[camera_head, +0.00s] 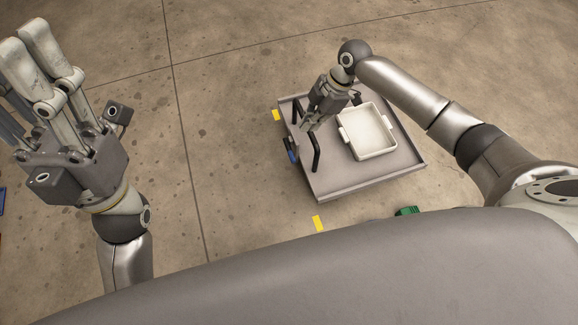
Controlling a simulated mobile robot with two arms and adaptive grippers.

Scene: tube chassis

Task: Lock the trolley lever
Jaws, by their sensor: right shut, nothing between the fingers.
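The trolley (335,185) has a grey flat top and stands on the floor at the centre right. A black bar handle (316,152) rises at its left end. A small blue part (291,152), perhaps the lever, shows at the trolley's left edge; its exact position is too small to tell. My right gripper (308,126) is shut and empty, above the trolley's left end by the black handle, and hides part of it. I cannot tell whether it touches the handle. My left gripper (22,60) is open and empty at the upper left, far from the trolley.
A white bin (378,154) sits on the trolley top. A green object (408,211) shows near the front right. The concrete floor between my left arm and the trolley is clear.

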